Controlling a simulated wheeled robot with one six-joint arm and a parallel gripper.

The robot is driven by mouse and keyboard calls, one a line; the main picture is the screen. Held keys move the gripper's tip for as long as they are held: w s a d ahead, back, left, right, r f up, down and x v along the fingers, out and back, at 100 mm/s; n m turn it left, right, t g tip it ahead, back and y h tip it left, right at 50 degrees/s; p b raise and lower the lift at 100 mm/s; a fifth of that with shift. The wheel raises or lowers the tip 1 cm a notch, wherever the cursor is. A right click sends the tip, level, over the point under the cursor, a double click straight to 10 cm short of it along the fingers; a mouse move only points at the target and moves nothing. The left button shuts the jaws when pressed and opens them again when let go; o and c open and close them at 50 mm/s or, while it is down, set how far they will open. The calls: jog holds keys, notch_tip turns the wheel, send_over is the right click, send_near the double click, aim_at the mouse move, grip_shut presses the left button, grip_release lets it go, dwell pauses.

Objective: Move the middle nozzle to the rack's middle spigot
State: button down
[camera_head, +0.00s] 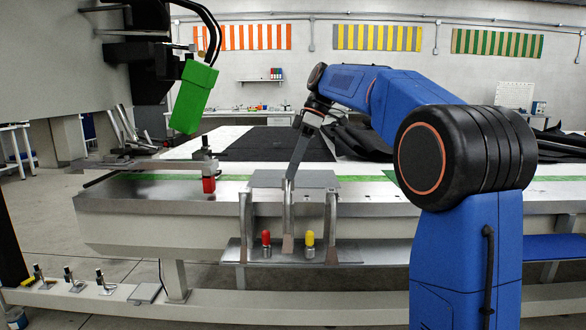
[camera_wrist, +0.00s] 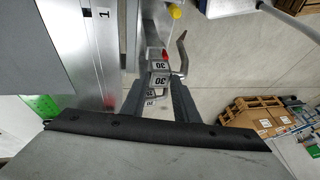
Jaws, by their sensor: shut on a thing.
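My gripper (camera_wrist: 157,90) is shut on a grey metal piece (camera_wrist: 159,67) with several "30" labels, seen between the two dark fingers in the wrist view. A bent copper-brown tip (camera_wrist: 182,50) shows beside it; I cannot tell if it belongs to the held piece. In the head view a metal rack (camera_head: 331,225) hangs at the table's front edge with a low shelf. A red-capped nozzle (camera_head: 266,240) and a yellow-capped nozzle (camera_head: 310,240) stand on it, with a coppery piece (camera_head: 288,244) between them. The middle spigot is not clearly seen.
The steel table (camera_head: 130,195) lies behind the rack. Several small black-topped fittings (camera_head: 70,278) stand on the low beam. Pallets with boxes (camera_wrist: 255,115) lie at right in the wrist view.

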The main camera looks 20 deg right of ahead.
jog(key=shift+f, duration=1.85)
jog(key=c, duration=1.3)
grip_release()
